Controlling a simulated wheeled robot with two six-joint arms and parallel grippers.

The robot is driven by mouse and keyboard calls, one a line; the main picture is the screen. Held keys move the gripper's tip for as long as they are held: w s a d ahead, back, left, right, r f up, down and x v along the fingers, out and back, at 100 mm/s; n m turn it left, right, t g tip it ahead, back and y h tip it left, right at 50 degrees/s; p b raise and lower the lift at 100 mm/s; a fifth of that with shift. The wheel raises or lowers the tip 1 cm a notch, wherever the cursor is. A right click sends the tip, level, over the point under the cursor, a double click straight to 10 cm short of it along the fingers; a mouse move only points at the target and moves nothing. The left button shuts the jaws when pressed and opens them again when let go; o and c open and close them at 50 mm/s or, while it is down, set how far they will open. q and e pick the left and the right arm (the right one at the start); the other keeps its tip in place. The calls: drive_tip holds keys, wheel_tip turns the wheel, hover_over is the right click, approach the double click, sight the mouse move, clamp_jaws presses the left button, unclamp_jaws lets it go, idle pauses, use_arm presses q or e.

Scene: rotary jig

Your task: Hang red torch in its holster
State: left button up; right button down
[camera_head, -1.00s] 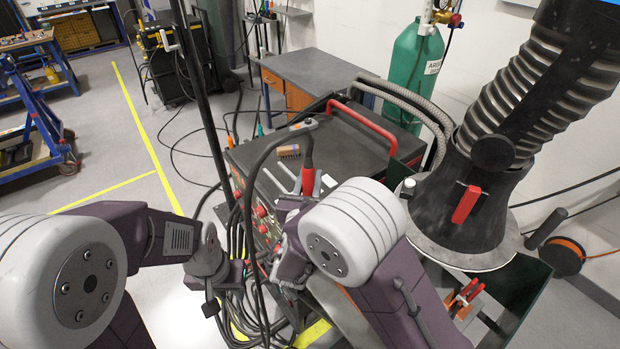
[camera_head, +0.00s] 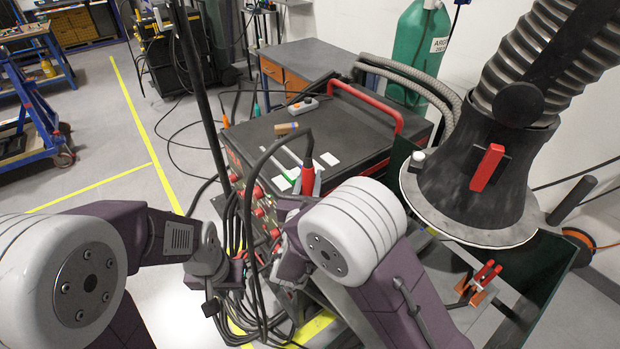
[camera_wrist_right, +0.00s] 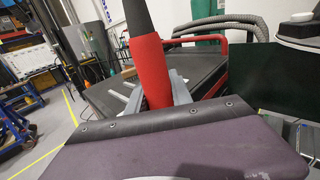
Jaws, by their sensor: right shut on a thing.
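The red torch (camera_head: 308,176) is a red handle with a black cable arching from its top, in front of the dark welding machine. My right gripper (camera_head: 301,186) is shut on it; the forearm partly hides the grip in the head view. In the right wrist view the torch (camera_wrist_right: 150,70) stands nearly upright, slightly tilted, between two grey fingers (camera_wrist_right: 158,92). My left gripper (camera_head: 224,290) is at the lower left, with its fingers apart and empty, near hanging cables. I cannot clearly make out the holster.
The welding machine (camera_head: 370,135) has a red bar handle, with a grey-and-orange item (camera_head: 303,104) and a small brown block (camera_head: 286,128) on top. A thin black pole (camera_head: 203,100) and cables crowd the left.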

use_arm(q)
drive_tip(key=shift+f, duration=0.6)
use_arm(e)
drive_tip(key=shift+f, duration=0.5)
use_arm(q)
drive_tip(key=shift+f+b, duration=0.85)
drive_tip(key=shift+b, duration=0.25)
use_arm(e)
drive_tip(key=shift+f, duration=0.65)
drive_tip(key=c, duration=1.1)
unclamp_jaws()
drive_tip(key=shift+o, duration=0.2)
use_arm(q)
drive_tip(key=shift+f+b, duration=0.85)
drive_tip(key=shift+b, duration=0.05)
use_arm(e)
drive_tip(key=s+a, duration=0.1)
drive_tip(key=s, duration=0.8)
drive_tip(key=shift+a, duration=0.2)
